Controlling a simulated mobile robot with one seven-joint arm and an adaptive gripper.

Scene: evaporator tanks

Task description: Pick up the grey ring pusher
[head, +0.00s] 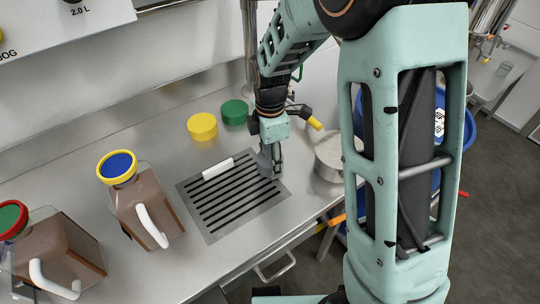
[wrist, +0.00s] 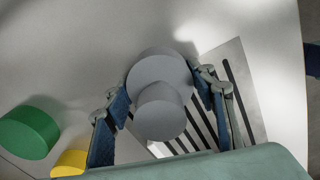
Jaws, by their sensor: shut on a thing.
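The grey ring pusher (wrist: 160,116) has a wide round disc and a narrower round knob. In the wrist view it sits between the two blue-padded fingers of my gripper (wrist: 162,92), which is shut on it. In the head view my gripper (head: 271,168) points down at the right edge of the slotted drain plate (head: 219,222). There the pusher is small and mostly hidden by the fingers. I cannot tell whether it touches the surface below.
A white bar (head: 218,168) lies on the drain plate. A yellow lid (head: 202,126) and a green lid (head: 235,112) lie behind it. Two brown-filled jugs (head: 150,208) (head: 62,250) stand left. A metal pot (head: 328,160) stands close right of my gripper.

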